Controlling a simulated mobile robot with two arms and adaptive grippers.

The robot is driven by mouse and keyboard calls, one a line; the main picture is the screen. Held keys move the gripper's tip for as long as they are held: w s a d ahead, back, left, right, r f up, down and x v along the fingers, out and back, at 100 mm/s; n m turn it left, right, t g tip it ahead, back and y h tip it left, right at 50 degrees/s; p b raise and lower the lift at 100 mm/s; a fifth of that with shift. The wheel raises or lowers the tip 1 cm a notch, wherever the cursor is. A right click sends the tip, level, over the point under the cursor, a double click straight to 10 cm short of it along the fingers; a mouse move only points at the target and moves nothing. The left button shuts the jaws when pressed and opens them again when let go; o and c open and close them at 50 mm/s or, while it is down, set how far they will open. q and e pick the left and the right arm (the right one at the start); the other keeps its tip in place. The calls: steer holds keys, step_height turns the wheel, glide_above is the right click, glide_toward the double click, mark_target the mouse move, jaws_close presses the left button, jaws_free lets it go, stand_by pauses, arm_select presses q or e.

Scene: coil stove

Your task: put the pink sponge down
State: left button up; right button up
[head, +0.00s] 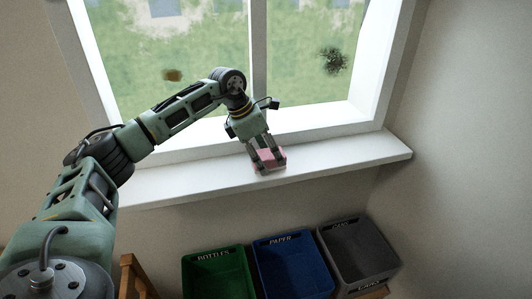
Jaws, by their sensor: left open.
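The pink sponge (277,158) sits on the white window sill (340,155), near the sill's front edge below the window's middle post. My left gripper (266,166) points down at the sponge, with its fingers at the sponge and partly covering it. The jaws are open. Whether a finger touches the sponge cannot be told from here. My right gripper does not show.
Below the sill stand a green bin marked bottles (217,274), a blue bin marked paper (291,268) and a dark grey bin marked cans (357,252). The window (300,60) has dark and brown smudges. The sill is clear on both sides of the sponge.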

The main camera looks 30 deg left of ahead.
arm_select(q)
steer(key=shift+r, duration=0.15)
steer(key=b+v, duration=0.1)
steer(key=v, duration=1.1)
steer(key=shift+b, duration=0.4)
steer(key=shift+d, duration=0.1)
